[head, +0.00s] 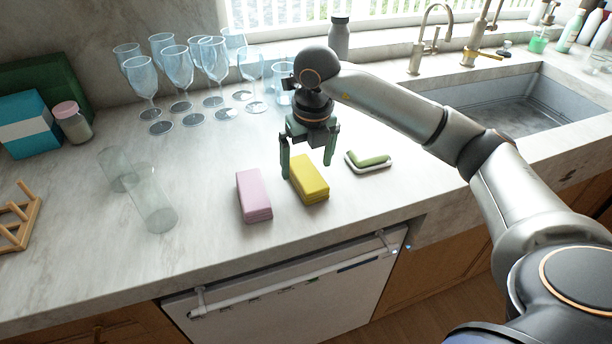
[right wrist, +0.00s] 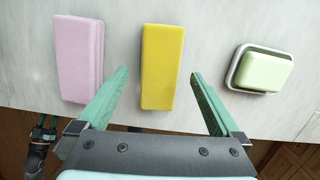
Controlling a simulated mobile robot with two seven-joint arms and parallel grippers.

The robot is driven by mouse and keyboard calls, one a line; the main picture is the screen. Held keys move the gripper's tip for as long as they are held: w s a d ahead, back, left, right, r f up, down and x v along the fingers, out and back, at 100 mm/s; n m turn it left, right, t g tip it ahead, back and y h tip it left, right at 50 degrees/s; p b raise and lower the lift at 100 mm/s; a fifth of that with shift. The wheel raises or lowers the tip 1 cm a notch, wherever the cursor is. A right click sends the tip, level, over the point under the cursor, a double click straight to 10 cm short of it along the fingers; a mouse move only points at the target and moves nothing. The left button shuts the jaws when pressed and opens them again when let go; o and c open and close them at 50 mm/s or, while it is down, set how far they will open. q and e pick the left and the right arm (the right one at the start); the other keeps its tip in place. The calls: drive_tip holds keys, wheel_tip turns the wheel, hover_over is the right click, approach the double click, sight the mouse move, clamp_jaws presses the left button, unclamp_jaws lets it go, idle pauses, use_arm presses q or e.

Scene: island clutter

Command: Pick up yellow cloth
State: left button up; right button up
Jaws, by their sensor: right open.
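The yellow cloth (head: 310,181) is a folded rectangular block lying flat on the counter near its front edge. It also shows in the right wrist view (right wrist: 162,62), upright in the picture and between the fingertip lines. My right gripper (head: 308,168) is open and empty, pointing down above the yellow cloth, with one finger toward each side of it. In the right wrist view, the green fingers (right wrist: 159,72) stand apart on the left and right of the cloth, with no visible contact.
A pink cloth (head: 254,196) lies just left of the yellow one. A green soap on a white dish (head: 369,161) lies to the right. A sink (head: 500,105) is at right.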

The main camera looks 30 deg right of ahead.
sight(306, 172)
drive_tip(key=f, duration=0.3)
drive_tip(key=shift+w+d+f, duration=0.1)
drive_tip(key=shift+w+f, duration=0.05)
drive_tip(key=shift+w, duration=0.1)
drive_tip(key=shift+c, duration=0.2)
drive_tip(key=c, duration=1.3)
